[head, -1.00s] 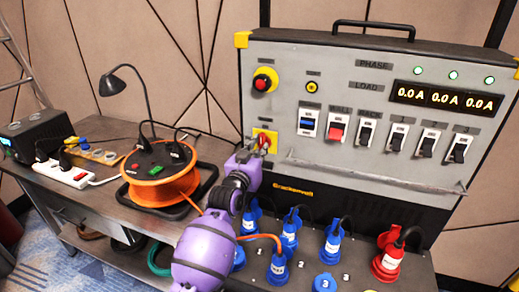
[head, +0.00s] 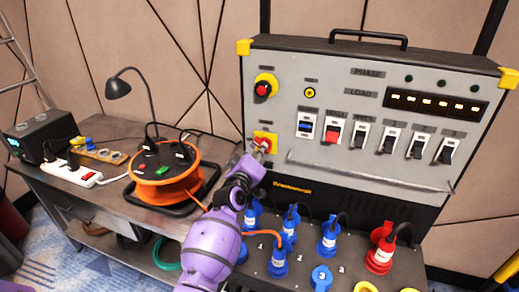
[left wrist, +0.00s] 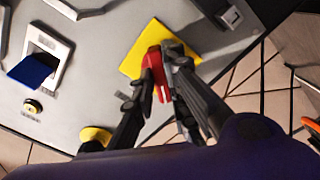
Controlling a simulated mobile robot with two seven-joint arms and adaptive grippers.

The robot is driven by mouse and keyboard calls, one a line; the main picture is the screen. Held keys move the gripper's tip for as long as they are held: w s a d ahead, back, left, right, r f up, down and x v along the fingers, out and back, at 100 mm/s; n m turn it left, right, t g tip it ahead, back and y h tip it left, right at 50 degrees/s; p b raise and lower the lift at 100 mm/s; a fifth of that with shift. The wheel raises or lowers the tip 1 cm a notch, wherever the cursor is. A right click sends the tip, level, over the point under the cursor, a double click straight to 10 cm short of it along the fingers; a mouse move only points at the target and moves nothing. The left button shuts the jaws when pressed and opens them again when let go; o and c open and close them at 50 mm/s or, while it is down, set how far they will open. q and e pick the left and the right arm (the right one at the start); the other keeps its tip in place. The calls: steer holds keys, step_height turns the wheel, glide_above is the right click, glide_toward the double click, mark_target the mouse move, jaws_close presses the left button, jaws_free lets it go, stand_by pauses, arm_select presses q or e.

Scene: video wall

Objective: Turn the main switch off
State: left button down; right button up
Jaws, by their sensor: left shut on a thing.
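The main switch is a red rotary handle (left wrist: 157,72) on a yellow plate (head: 266,141), low on the left of the grey power panel (head: 300,75). In the left wrist view the yellow plate (left wrist: 150,45) lies behind the handle. My left gripper (head: 257,152) is at the switch, its fingers (left wrist: 166,82) closed around the red handle. The fingers hide part of the handle. The display (head: 436,103) shows dashes, and the phase lamps (head: 450,78) above it are dark. My right gripper is not in view.
Several blue plugs (head: 328,238) and a red plug (head: 382,250) stand in the distribution box below the panel. An orange cable reel (head: 165,180), a power strip (head: 85,177) and a lamp (head: 115,88) are on the table to the left. A red emergency button (head: 263,88) sits above the switch.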

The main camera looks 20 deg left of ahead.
arm_select(q)
steer(key=n+p, duration=0.1)
steer(key=n, duration=0.6)
steer(key=shift+f+n, duration=0.1)
steer(key=shift+n, duration=0.2)
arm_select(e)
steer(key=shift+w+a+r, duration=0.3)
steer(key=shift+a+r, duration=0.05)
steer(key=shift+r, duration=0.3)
arm_select(q)
steer(key=c, duration=1.7)
jaws_free()
steer(key=shift+c, duration=0.2)
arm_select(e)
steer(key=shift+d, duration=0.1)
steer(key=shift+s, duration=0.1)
arm_select(q)
steer(key=s, duration=1.2)
steer(key=shift+a, duration=0.15)
